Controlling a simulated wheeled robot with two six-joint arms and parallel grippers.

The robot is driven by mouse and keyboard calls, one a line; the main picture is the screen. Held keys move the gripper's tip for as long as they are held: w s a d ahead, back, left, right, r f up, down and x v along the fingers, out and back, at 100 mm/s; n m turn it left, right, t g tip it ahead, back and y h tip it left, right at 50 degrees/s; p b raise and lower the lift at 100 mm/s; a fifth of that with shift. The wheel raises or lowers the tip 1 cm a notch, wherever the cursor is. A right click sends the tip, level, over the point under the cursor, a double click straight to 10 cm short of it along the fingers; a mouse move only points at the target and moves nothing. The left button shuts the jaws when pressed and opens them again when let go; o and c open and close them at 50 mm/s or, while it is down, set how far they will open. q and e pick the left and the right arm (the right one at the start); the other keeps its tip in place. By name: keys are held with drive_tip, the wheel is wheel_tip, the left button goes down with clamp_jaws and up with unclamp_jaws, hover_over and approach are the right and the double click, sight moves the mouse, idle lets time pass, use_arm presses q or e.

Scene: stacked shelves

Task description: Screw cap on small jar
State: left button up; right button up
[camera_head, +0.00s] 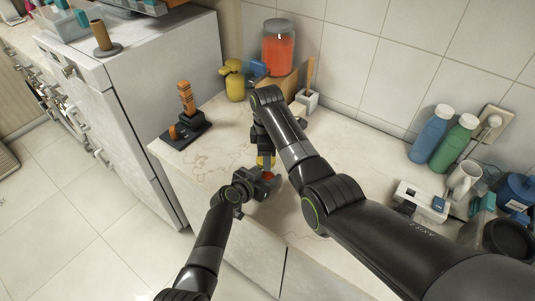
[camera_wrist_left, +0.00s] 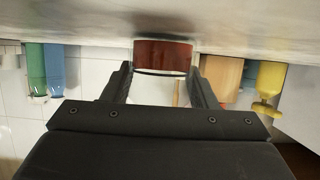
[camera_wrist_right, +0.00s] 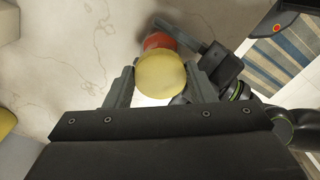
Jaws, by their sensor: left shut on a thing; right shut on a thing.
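The small jar (camera_wrist_left: 162,54) has red contents and stands on the pale counter. It shows between my left gripper's fingers (camera_wrist_left: 163,72), which hold it from the side. The round yellow cap (camera_wrist_right: 160,78) is between my right gripper's fingers (camera_wrist_right: 160,75), which come from above. In the right wrist view the jar's red side (camera_wrist_right: 158,42) shows just past the cap's edge.
A yellow dispenser (camera_head: 235,82), a large red-filled jar (camera_head: 278,48) and a dark stand (camera_head: 186,130) are at the back left. Blue (camera_head: 431,135) and green (camera_head: 453,142) bottles and a white mug (camera_head: 463,180) stand at right. The counter's front edge is close to the small jar.

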drive_tip(key=shift+f, duration=0.85)
drive_tip(key=shift+f, duration=0.55)
drive_tip(key=o, duration=0.9)
drive_tip(key=shift+r, duration=2.25)
drive_tip(key=shift+c, duration=0.2)
